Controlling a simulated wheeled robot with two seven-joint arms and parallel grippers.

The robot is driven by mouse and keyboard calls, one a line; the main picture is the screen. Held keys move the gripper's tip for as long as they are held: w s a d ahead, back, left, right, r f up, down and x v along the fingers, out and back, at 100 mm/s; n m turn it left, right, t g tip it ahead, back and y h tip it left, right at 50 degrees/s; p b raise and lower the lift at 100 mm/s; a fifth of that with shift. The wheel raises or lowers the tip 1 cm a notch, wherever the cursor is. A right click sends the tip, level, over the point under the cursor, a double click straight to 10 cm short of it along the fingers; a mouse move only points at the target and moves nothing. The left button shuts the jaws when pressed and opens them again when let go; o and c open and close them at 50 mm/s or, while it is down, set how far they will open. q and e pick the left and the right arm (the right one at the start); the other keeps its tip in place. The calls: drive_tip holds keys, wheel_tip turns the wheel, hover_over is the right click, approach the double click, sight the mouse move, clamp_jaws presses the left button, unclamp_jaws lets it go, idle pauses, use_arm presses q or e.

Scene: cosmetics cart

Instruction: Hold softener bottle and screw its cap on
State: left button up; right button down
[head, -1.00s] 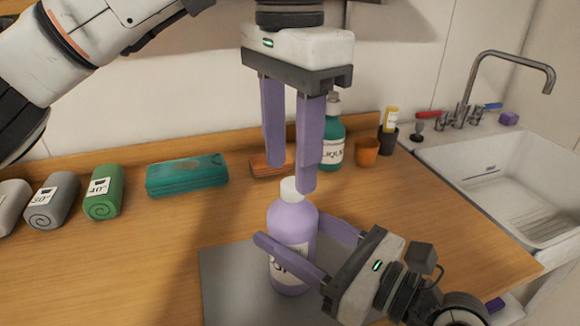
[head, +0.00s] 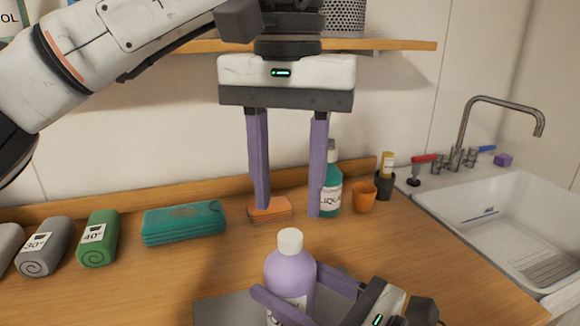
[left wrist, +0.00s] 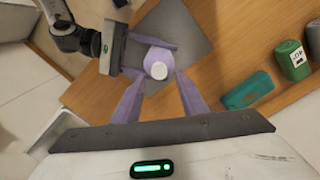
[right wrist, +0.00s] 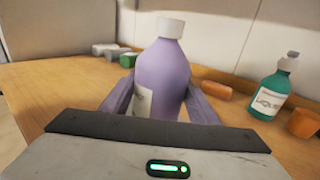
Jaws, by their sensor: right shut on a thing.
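The purple softener bottle (head: 290,272) stands upright on a grey mat (head: 222,311) at the front of the counter. Its white cap (head: 290,241) sits on top of the neck; I cannot tell how tight it is. My right gripper (head: 285,296) is shut around the bottle's body from the right, and the right wrist view shows the bottle (right wrist: 163,75) between its fingers. My left gripper (head: 287,212) is open and empty, pointing down above and behind the cap. In the left wrist view the cap (left wrist: 159,70) shows beyond its spread fingertips.
A teal folded towel (head: 184,222), rolled towels (head: 98,238) and an orange folded cloth (head: 269,209) lie along the back. A green liquid bottle (head: 331,190) and an orange cup (head: 363,197) stand behind. The sink (head: 500,235) is at right; a shelf (head: 400,45) is above.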

sight(290, 235)
use_arm(q)
drive_tip(key=n, duration=0.4)
drive_tip(key=shift+r+n, duration=0.2)
drive_tip(key=shift+n, duration=0.1)
drive_tip(key=n, duration=0.4)
drive_tip(key=shift+r+n, duration=0.15)
drive_tip(key=shift+n, duration=0.15)
drive_tip(key=n, duration=0.6)
drive_tip(key=shift+r+n, duration=0.25)
drive_tip(key=shift+n, duration=0.15)
drive_tip(key=n, duration=0.4)
drive_tip(key=shift+r+n, duration=0.2)
drive_tip(key=shift+n, duration=0.1)
drive_tip(key=n, duration=0.4)
drive_tip(key=shift+d+r, duration=0.1)
drive_tip(key=shift+r, duration=0.05)
drive_tip(key=n, duration=0.4)
drive_tip(key=shift+r, duration=0.15)
drive_tip(key=n, duration=0.4)
drive_tip(key=shift+r+n, duration=0.15)
drive_tip(key=shift+n, duration=0.25)
drive_tip(key=shift+w+f, duration=0.1)
drive_tip(key=shift+f, duration=3.95)
